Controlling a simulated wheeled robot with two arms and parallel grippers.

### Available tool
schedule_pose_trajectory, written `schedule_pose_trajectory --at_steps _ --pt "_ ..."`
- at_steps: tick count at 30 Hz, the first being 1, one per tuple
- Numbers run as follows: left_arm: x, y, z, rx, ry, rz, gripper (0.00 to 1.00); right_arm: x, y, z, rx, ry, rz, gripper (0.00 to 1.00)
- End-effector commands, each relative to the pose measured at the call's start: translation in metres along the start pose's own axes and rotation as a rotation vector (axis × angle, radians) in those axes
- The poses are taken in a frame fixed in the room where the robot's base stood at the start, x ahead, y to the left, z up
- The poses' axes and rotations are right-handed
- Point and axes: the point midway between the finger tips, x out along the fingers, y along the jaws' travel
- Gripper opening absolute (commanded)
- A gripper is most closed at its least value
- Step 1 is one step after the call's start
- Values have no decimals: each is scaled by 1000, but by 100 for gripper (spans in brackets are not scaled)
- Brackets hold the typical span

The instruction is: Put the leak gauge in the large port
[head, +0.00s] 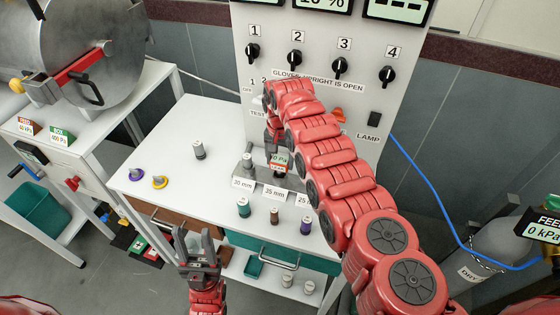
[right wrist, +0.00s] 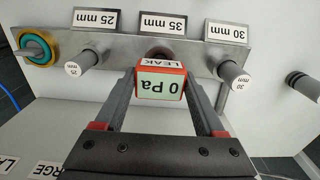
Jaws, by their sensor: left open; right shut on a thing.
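The leak gauge (right wrist: 161,82) is a small red-edged box reading 0 Pa, marked LEAK. In the right wrist view it sits between the fingers of my right gripper (right wrist: 163,92), which is shut on it. It is in front of the middle, 35 mm place of a grey metal rack (right wrist: 120,48); I cannot tell whether it touches the rack. The gauge display (head: 279,160) also shows in the head view, below my right arm. My left gripper (head: 196,243) is open and empty, in front of the table.
A panel (head: 262,20) with knobs stands behind. A partly cut-off label (right wrist: 8,168) shows in the right wrist view.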

Motion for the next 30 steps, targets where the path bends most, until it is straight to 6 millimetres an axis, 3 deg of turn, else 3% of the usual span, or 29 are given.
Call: schedule_pose_trajectory --at_steps 4,5,9,22,26,30 --pt "-4 0 1 0 0 0 50 5 0 0 0 0 0 14" --pt "-4 0 1 0 0 0 50 4 0 0 0 0 0 73" --pt "-3 0 0 0 0 0 50 3 0 0 0 0 0 98" --pt "-1 0 0 0 0 0 50 -7 1 -1 3 1 -1 100" --pt "-3 0 1 0 0 0 50 -26 0 -1 2 4 -4 100" --pt "-23 1 4 0 -1 0 50 -63 -1 -2 1 7 -3 100"
